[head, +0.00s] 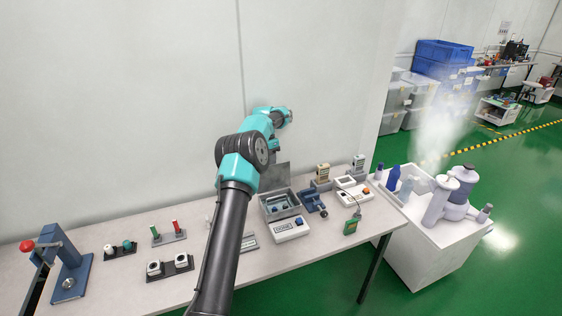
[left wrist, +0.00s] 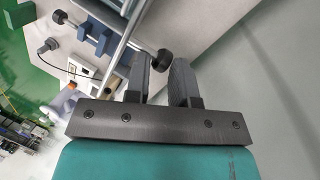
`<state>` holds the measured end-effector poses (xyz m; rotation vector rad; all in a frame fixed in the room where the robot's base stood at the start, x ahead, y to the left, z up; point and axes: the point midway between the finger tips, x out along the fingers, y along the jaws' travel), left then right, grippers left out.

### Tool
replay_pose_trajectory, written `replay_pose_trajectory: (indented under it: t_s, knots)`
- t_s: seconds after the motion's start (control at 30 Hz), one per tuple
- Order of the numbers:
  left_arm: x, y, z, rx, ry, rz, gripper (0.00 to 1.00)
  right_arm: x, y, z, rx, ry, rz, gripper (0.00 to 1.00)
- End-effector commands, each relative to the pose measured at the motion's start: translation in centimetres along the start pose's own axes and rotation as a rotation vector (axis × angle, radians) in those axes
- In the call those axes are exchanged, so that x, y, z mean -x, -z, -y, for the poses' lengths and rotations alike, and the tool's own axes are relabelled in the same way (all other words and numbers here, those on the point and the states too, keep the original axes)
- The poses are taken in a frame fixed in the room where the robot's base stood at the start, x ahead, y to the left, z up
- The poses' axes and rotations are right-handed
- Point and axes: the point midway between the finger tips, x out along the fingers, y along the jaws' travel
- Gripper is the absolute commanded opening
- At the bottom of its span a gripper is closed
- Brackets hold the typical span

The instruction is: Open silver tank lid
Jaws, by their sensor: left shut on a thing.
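The silver tank (head: 277,206) is a grey open-topped box on the table in the head view, with small items inside. Its grey lid (head: 274,177) stands raised at the tank's back, by the wall. My left gripper (head: 274,154) is over the raised lid; my own arm partly covers it. In the left wrist view, my left gripper (left wrist: 167,73) is closed around a black knob (left wrist: 164,60) at the end of a thin bar. My right gripper is in neither view.
A white tester (head: 290,229) sits in front of the tank, with a blue fixture (head: 312,201) to its right. Several small devices line the table (head: 200,281). A white cart (head: 440,244) with bottles and mist stands right. The wall is close behind.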

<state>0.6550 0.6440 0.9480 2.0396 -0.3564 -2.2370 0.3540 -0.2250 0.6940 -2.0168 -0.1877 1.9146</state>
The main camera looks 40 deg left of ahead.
Motion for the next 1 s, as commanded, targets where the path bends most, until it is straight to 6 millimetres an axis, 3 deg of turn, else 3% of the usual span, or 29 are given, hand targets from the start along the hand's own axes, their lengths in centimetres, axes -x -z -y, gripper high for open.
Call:
replay_pose_trajectory:
  t_s: [0.03, 0.37, 0.4, 0.63, 1.0]
  knots:
    - [-2.40, -0.47, 0.25, 0.007, -0.028, 0.035, 0.00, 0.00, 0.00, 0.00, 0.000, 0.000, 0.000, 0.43]
    - [-2.40, -0.57, 0.30, 0.008, -0.030, 0.037, 0.00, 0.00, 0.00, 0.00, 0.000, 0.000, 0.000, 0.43]
    - [-2.40, -0.57, 0.29, 0.008, -0.030, 0.037, 0.27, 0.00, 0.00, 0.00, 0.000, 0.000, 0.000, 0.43]
    - [-2.40, -0.58, 0.31, 0.007, -0.030, 0.037, 0.48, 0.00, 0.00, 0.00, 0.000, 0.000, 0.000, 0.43]
    - [-2.11, -0.57, 0.30, 0.005, -0.028, 0.033, 0.50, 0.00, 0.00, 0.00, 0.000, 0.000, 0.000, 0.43]
